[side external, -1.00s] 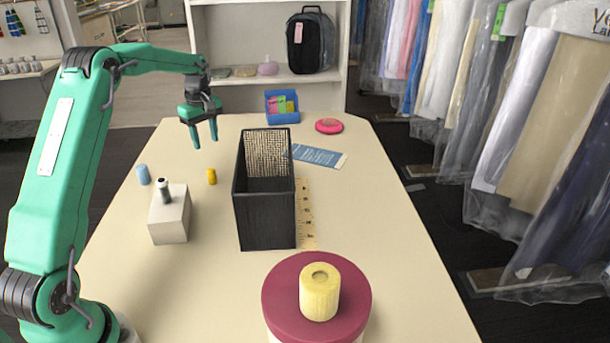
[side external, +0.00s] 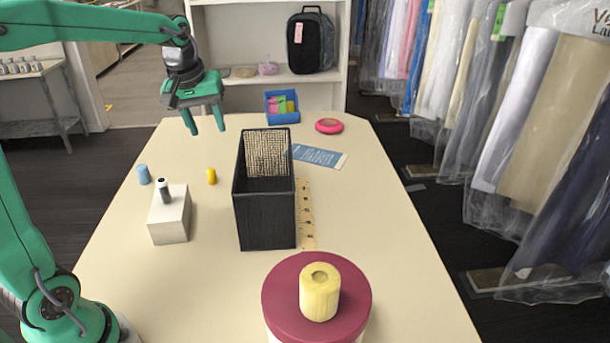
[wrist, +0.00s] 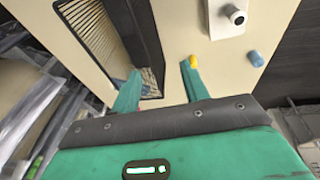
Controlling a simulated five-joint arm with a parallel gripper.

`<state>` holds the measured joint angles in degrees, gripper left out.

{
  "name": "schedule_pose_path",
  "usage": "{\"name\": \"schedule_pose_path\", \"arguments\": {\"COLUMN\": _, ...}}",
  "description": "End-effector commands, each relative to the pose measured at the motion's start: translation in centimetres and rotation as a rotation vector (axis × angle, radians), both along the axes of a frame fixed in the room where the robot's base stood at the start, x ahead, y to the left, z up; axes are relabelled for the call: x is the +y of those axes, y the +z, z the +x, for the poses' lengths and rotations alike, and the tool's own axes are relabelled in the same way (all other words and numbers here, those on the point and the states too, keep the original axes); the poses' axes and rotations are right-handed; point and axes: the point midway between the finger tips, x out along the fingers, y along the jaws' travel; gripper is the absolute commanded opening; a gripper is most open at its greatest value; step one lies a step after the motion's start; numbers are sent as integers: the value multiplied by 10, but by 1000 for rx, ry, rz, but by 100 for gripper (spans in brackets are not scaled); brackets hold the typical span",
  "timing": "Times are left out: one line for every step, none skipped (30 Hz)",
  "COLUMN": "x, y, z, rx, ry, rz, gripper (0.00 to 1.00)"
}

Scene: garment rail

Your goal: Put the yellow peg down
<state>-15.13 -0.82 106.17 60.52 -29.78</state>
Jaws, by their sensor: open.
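The yellow peg (side external: 211,176) is small and stands upright on the cream table, between the white block (side external: 170,215) and the black mesh-ended box (side external: 265,215). My gripper (side external: 206,128) is open and empty in the air, above the far part of the table. The peg is below it and apart from it. In the wrist view the peg (wrist: 194,61) shows close to the tip of the right finger of my gripper (wrist: 160,72), with the table behind it.
A blue peg (side external: 143,174) stands left of the white block, which holds a dark-topped grey peg (side external: 164,191). A ruler (side external: 306,215) lies along the box. A maroon round lid (side external: 280,290) with a pale yellow knob stands in front. A blue bin (side external: 282,107) is at the back.

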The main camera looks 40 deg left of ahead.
Motion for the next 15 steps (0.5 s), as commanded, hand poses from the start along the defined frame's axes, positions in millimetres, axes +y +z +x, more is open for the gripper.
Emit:
{"name": "schedule_pose_path", "arguments": {"x": -10, "y": 4, "z": -11, "rx": -14, "ry": -44, "rz": 10, "gripper": 45}}
{"name": "schedule_pose_path", "arguments": {"x": -15, "y": 6, "z": -16, "rx": -21, "ry": -70, "rz": 17, "gripper": 45}}
{"name": "schedule_pose_path", "arguments": {"x": -21, "y": 8, "z": -24, "rx": -30, "ry": -103, "rz": 26, "gripper": 45}}
{"name": "schedule_pose_path", "arguments": {"x": -26, "y": 9, "z": -29, "rx": -38, "ry": -129, "rz": 33, "gripper": 45}}
{"name": "schedule_pose_path", "arguments": {"x": -31, "y": 10, "z": -35, "rx": -44, "ry": -154, "rz": 39, "gripper": 45}}
{"name": "schedule_pose_path", "arguments": {"x": -37, "y": 10, "z": -43, "rx": -53, "ry": -188, "rz": 48, "gripper": 45}}
{"name": "schedule_pose_path", "arguments": {"x": -41, "y": 11, "z": -49, "rx": -60, "ry": -212, "rz": 55, "gripper": 45}}
{"name": "schedule_pose_path", "arguments": {"x": -45, "y": 11, "z": -55, "rx": -67, "ry": -239, "rz": 61, "gripper": 45}}
{"name": "schedule_pose_path", "arguments": {"x": -51, "y": 11, "z": -63, "rx": -77, "ry": -272, "rz": 71, "gripper": 45}}
{"name": "schedule_pose_path", "arguments": {"x": -54, "y": 11, "z": -68, "rx": -83, "ry": -297, "rz": 78, "gripper": 45}}
{"name": "schedule_pose_path", "arguments": {"x": -58, "y": 11, "z": -74, "rx": -91, "ry": -322, "rz": 85, "gripper": 45}}
{"name": "schedule_pose_path", "arguments": {"x": -63, "y": 10, "z": -82, "rx": -101, "ry": -356, "rz": 95, "gripper": 45}}
{"name": "schedule_pose_path", "arguments": {"x": -67, "y": 9, "z": -88, "rx": -107, "ry": -380, "rz": 102, "gripper": 45}}
{"name": "schedule_pose_path", "arguments": {"x": -70, "y": 8, "z": -94, "rx": -115, "ry": -406, "rz": 109, "gripper": 45}}
{"name": "schedule_pose_path", "arguments": {"x": -75, "y": 7, "z": -102, "rx": -126, "ry": -438, "rz": 120, "gripper": 45}}
